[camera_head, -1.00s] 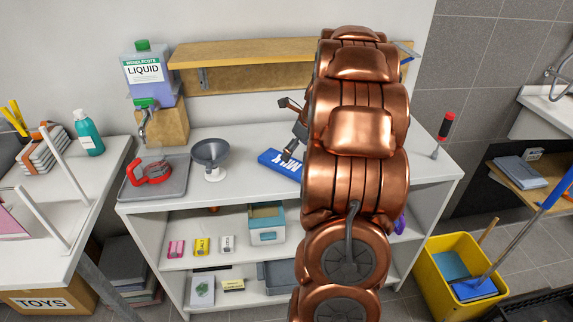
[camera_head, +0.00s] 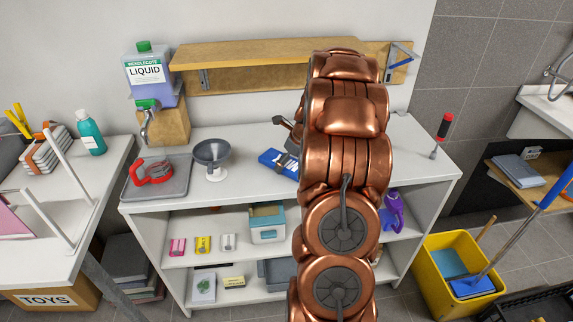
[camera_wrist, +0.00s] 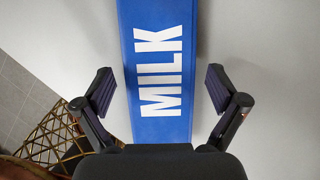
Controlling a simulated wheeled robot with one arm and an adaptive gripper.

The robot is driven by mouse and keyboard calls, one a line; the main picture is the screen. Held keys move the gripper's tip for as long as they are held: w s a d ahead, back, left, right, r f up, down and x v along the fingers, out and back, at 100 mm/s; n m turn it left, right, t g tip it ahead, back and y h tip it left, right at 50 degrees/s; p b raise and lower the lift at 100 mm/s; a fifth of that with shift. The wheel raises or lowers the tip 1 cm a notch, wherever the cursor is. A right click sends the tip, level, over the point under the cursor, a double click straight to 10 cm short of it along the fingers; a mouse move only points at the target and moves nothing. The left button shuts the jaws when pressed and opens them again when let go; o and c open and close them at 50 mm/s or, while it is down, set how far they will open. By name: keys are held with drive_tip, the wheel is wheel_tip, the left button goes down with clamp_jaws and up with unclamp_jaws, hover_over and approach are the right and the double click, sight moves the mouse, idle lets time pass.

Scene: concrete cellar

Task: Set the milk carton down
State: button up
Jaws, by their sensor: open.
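The blue milk carton (camera_wrist: 160,75), with "MILK" in white letters, lies flat on the white counter top (camera_head: 240,188). In the head view the carton (camera_head: 277,162) is partly hidden by my arm. My gripper (camera_wrist: 160,92) is open in the wrist view, one finger on each side of the carton, with a visible gap to it on both sides. In the head view my gripper (camera_head: 292,140) is mostly hidden behind my copper arm, at the carton's right end.
A grey funnel (camera_head: 211,153) and a grey tray (camera_head: 157,183) with a red-handled item (camera_head: 152,172) stand left of the carton. A liquid jug (camera_head: 150,75) sits on a wooden block. A red-topped tool (camera_head: 442,130) stands at the right.

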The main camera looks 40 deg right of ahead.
drive_tip(key=c, duration=1.3)
drive_tip(key=shift+r, duration=0.15)
